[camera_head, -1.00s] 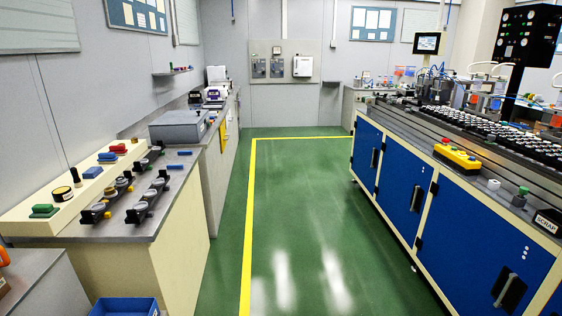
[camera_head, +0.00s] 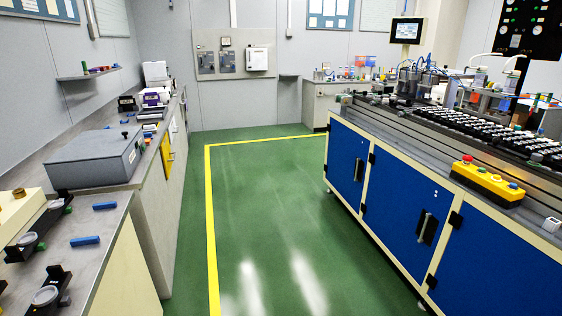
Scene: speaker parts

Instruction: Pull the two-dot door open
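Blue cabinet doors with dark handles line the base of the long workbench on the right. They include a far door (camera_head: 347,160) and a middle door (camera_head: 405,218), and a nearer blue panel (camera_head: 500,265) is cut off by the lower right edge. All look shut. My gripper is not in view.
Green floor (camera_head: 265,220) with a yellow line (camera_head: 211,230) lies clear between the benches. On the left is a grey counter (camera_head: 115,225) with a grey box (camera_head: 95,158). A yellow button box (camera_head: 487,181) sits on the right workbench.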

